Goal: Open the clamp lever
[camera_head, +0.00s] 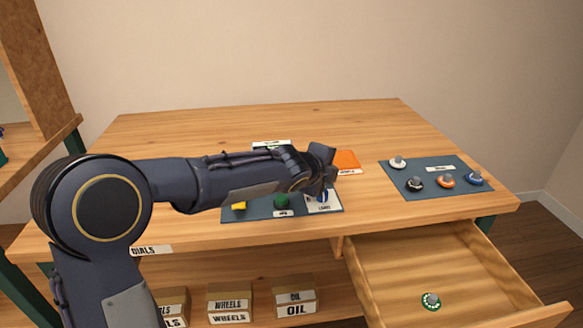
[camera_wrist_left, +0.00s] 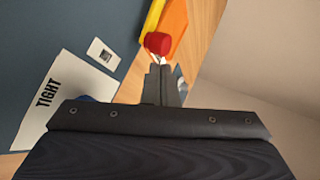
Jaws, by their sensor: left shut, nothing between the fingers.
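A dark blue mat (camera_head: 263,211) lies near the table's front edge with controls on it. My left gripper (camera_head: 325,165) hangs over its right end, partly hiding a blue part (camera_head: 323,195) beside a white label (camera_head: 318,206). In the left wrist view the left gripper (camera_wrist_left: 164,84) is shut and empty. A red knob (camera_wrist_left: 158,43) shows just beyond its tips, in front of a yellow bar (camera_wrist_left: 153,18) and an orange piece (camera_wrist_left: 172,32). Touching cannot be told. A white "TIGHT" label (camera_wrist_left: 48,95) lies on the mat. I cannot clearly make out the clamp lever.
A green dial (camera_head: 281,201) and a yellow part (camera_head: 238,206) are on the mat. A second mat (camera_head: 430,180) at right holds several dials. An open drawer (camera_head: 385,270) juts out below, with a green-and-white dial (camera_head: 431,301) inside.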

